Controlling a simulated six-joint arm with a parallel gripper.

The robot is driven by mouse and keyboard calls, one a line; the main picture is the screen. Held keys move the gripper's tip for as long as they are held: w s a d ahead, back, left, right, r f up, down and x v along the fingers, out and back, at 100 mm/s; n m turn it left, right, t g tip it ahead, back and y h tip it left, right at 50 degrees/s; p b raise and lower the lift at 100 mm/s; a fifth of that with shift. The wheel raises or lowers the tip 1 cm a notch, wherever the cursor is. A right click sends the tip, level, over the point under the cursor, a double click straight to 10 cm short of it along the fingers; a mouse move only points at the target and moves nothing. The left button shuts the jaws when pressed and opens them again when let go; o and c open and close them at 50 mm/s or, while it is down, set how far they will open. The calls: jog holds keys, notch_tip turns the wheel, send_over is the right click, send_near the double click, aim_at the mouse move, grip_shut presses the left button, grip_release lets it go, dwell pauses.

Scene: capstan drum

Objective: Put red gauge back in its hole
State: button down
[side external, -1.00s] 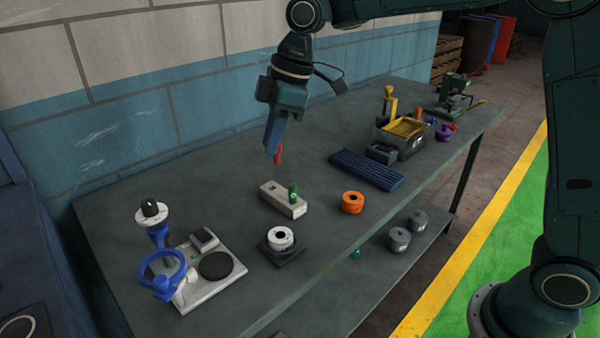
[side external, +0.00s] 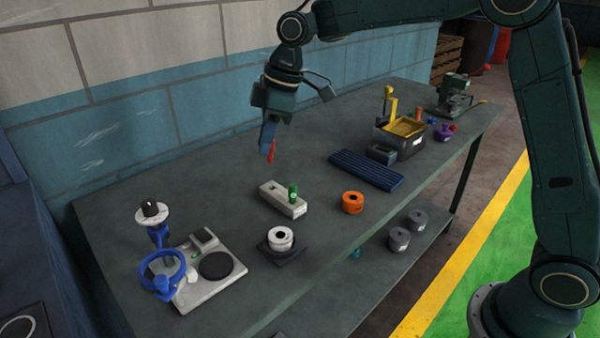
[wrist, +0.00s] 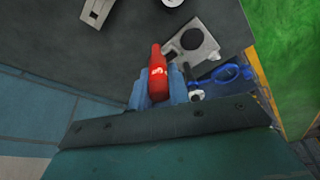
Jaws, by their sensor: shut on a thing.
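My gripper (side external: 266,147) is shut on the red gauge (side external: 270,154) and holds it in the air above the bench, near the wall. The gauge leans slightly in the side view. In the wrist view the red gauge (wrist: 157,72) sticks out between the blue fingers. A pale grey gauge block (side external: 277,201) lies on the bench below and a little right of my gripper. A green gauge (side external: 293,192) stands upright at its near end. A dark opening shows in the block's top toward its far end. Part of the block (wrist: 97,12) shows at the wrist view's top edge.
A white ring (side external: 281,238) on a dark pad and an orange ring (side external: 352,202) lie near the front edge. A blue-and-white fixture (side external: 209,276) stands at the left. A blue ribbed mat (side external: 367,169) lies to the right.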

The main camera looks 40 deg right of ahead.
jog(key=w+d+f+m, duration=0.2)
jog(key=w+d+f, duration=0.6)
jog(key=w+f, duration=0.2)
jog(key=shift+w+d+f, duration=0.35)
jog(key=shift+w+f, duration=0.05)
jog(key=shift+w, duration=0.2)
jog(key=shift+f, duration=0.2)
jog(key=shift+f, duration=1.45)
jog(key=shift+f, duration=2.1)
dwell(2.7)
